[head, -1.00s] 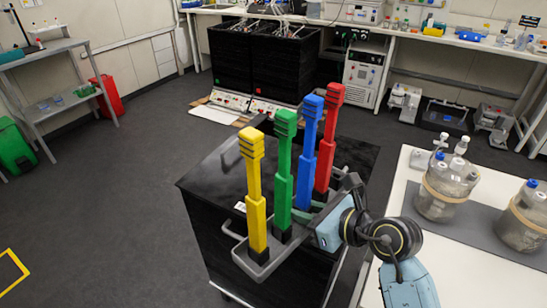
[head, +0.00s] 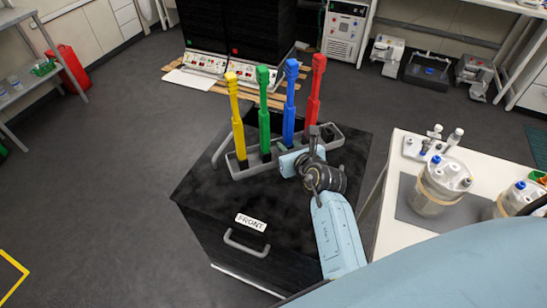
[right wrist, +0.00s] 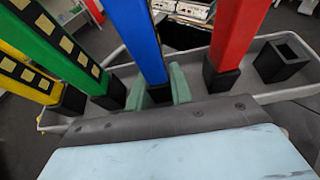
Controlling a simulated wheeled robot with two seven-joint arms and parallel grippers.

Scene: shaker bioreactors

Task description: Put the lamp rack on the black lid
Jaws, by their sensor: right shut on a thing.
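The lamp rack (head: 250,171) is a grey tray carrying a yellow lamp (head: 237,120), a green lamp (head: 264,115), a blue lamp (head: 290,105) and a red lamp (head: 314,100), all upright. It is over the back part of the black lid (head: 205,192), the top of a black box. I cannot tell whether the rack touches the lid. My right gripper (head: 288,155) is shut on the rack from the front. In the right wrist view its green fingers (right wrist: 158,88) are at the base of the blue lamp. My left gripper is not in view.
The box has a FRONT label (head: 251,222) and a grey handle (head: 246,243). A white table (head: 388,215) with bottles (head: 440,185) stands close on the right. Black cabinets with control panels (head: 205,63) stand behind. The floor at left is open.

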